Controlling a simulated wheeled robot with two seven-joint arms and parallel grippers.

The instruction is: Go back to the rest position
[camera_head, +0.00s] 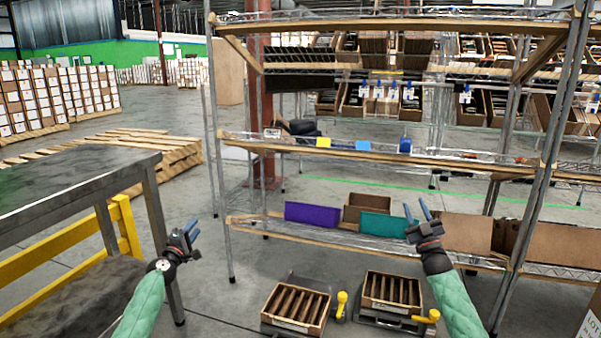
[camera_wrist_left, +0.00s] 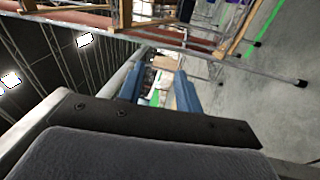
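My left gripper (camera_head: 190,226) is raised above the floor at the left, beside the dark table and apart from the rack. Its blue fingers stand apart in the left wrist view (camera_wrist_left: 160,92), with nothing between them. My right gripper (camera_head: 417,208) is raised in front of the lower shelf, its blue fingers pointing up and apart, with nothing seen between them. It overlaps the right end of the teal bin (camera_head: 383,226) in the head view; I cannot tell how close it is. Two tilted brown cartons with dark slots, a left one (camera_head: 297,306) and a right one (camera_head: 393,290), sit low between my arms.
A wire rack (camera_head: 300,150) stands ahead. Its lower shelf holds a purple bin (camera_head: 312,214) and brown boxes (camera_head: 466,232). A dark table (camera_head: 70,185) and yellow rail (camera_head: 60,265) are at left. Yellow-handled devices (camera_head: 341,304) stand beside the cartons. Floor between table and rack is open.

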